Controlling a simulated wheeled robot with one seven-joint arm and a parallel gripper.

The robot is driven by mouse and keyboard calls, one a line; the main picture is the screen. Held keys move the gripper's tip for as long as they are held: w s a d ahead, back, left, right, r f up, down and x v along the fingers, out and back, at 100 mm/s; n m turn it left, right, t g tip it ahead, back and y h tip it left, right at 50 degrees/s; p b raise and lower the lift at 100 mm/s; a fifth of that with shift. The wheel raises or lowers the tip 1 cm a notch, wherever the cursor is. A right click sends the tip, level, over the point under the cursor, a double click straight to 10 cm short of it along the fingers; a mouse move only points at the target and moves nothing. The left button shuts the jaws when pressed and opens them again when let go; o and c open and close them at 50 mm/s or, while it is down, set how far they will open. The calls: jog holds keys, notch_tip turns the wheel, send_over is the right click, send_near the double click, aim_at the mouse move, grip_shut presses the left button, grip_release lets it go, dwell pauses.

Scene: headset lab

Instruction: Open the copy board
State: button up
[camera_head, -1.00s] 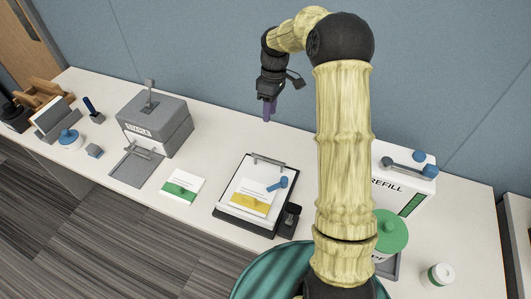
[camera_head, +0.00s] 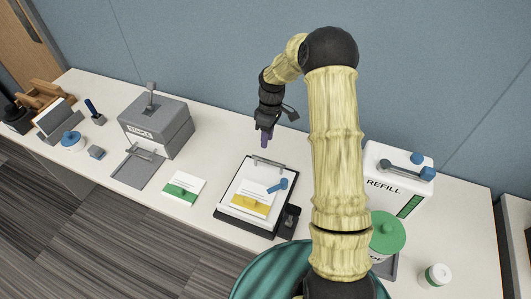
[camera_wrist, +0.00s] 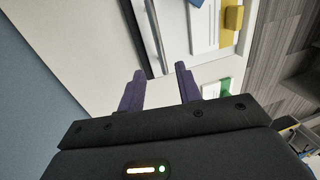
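The copy board (camera_head: 225,212) lies on the table as a dark flat board with white sheets on top. A yellow block (camera_head: 249,204) and a blue lever-like piece (camera_head: 277,185) sit on it. A grey bar (camera_head: 268,161) runs along its back edge. My gripper (camera_head: 266,138) has purple fingers and is above and just behind this bar. In the wrist view the two fingers (camera_wrist: 160,86) are apart with nothing between them. The bar (camera_wrist: 157,35) and the yellow block (camera_wrist: 233,17) show beyond them; I see no contact.
A grey stapler box (camera_head: 156,125) stands to the left, with a card with a green block (camera_head: 182,192) between. A white refill box (camera_head: 385,195) and a green-lidded container (camera_head: 386,232) stand to the right. A small black holder (camera_head: 288,220) is at the board's right front corner.

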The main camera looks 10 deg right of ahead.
jog(key=f, duration=0.2)
jog(key=f+p, duration=0.1)
jog(key=f, duration=0.2)
jog(key=s+a+f, duration=0.1)
jog(key=f, duration=0.2)
jog(key=shift+s, duration=0.1)
jog(key=shift+c, duration=0.2)
grip_shut()
